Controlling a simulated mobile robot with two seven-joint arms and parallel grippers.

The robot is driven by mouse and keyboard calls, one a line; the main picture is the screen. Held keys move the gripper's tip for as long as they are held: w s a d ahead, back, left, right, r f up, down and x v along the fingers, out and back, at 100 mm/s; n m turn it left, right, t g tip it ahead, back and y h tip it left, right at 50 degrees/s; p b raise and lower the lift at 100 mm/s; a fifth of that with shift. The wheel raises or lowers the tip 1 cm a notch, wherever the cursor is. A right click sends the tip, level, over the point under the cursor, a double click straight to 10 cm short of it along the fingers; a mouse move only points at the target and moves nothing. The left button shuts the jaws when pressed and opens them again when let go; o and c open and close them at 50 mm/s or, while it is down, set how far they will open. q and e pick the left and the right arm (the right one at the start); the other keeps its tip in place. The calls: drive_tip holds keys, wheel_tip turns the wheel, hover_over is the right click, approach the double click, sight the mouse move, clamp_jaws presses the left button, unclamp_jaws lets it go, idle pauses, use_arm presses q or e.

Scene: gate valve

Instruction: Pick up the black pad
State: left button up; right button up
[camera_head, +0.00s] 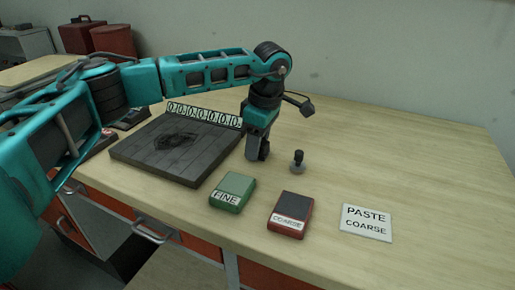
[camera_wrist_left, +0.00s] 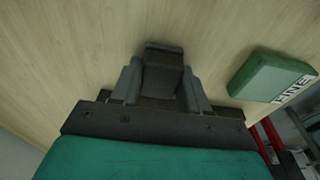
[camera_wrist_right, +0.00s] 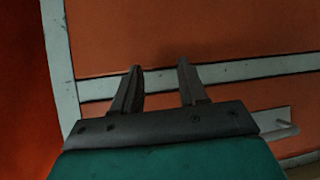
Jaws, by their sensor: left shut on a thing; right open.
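My left gripper (camera_head: 257,152) points down at the table, just right of the dark board. In the left wrist view it is shut on a small black block (camera_wrist_left: 163,72), which looks like the black pad, held between its two fingers. In the head view the fingers hide most of the pad. I cannot tell whether the pad touches the table. My right gripper (camera_wrist_right: 160,85) shows only in its own wrist view, open and empty in front of orange drawer fronts.
A green FINE block (camera_head: 232,190), a red COARSE block (camera_head: 289,213) and a white PASTE COARSE card (camera_head: 366,222) lie along the front. A small black-knobbed piece (camera_head: 298,161) stands right of the left gripper. The table's right side is clear.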

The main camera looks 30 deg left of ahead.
use_arm(q)
drive_tip(key=shift+c, duration=0.8)
wheel_tip(320, 180, up, 20)
drive_tip(key=p, duration=0.1)
